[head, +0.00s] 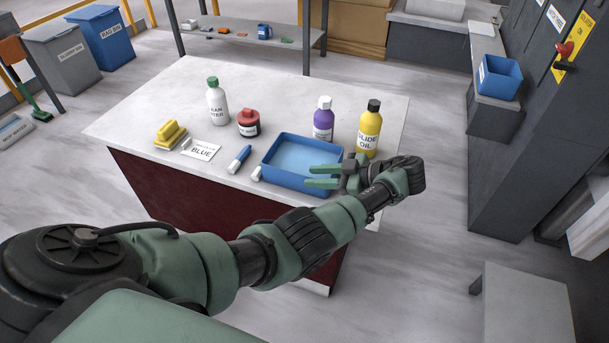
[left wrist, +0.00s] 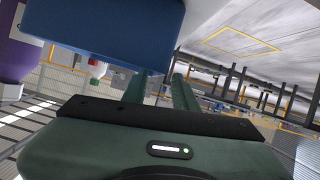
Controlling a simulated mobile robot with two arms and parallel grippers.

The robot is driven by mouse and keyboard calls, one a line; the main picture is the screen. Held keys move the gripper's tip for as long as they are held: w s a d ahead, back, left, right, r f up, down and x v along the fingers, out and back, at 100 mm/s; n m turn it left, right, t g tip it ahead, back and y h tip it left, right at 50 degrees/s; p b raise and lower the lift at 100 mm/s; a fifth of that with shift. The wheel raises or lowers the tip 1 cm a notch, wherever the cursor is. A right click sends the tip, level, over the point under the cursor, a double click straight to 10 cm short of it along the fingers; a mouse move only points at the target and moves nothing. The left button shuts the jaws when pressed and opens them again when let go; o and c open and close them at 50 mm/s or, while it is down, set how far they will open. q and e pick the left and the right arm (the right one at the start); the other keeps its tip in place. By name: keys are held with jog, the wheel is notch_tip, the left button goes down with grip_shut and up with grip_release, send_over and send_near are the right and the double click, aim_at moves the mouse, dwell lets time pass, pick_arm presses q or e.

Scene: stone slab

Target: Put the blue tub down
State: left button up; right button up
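The blue tub (head: 277,177) is an open rectangular box, upright on the stone slab (head: 126,117) near its front right. It looks empty, and its right front corner is partly hidden by my gripper. My left gripper (head: 323,176) is at that corner, with its two green fingers pointing left over the rim. The left wrist view is upside down; there the fingers (left wrist: 160,90) stand apart with nothing between them, and the tub (left wrist: 110,30) is beside them. I cannot tell whether a finger touches the tub. My right gripper is in neither view.
A purple bottle (head: 323,120) and a yellow slide oil bottle (head: 369,133) stand close behind the tub. A blue-and-white tube (head: 239,158) lies to its left, near a card reading BLUE (head: 201,151). Another blue bin (head: 499,77) stands on a shelf at right.

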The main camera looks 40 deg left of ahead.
pick_arm(q)
jog(key=v, duration=0.7)
jog(key=shift+d, duration=0.2)
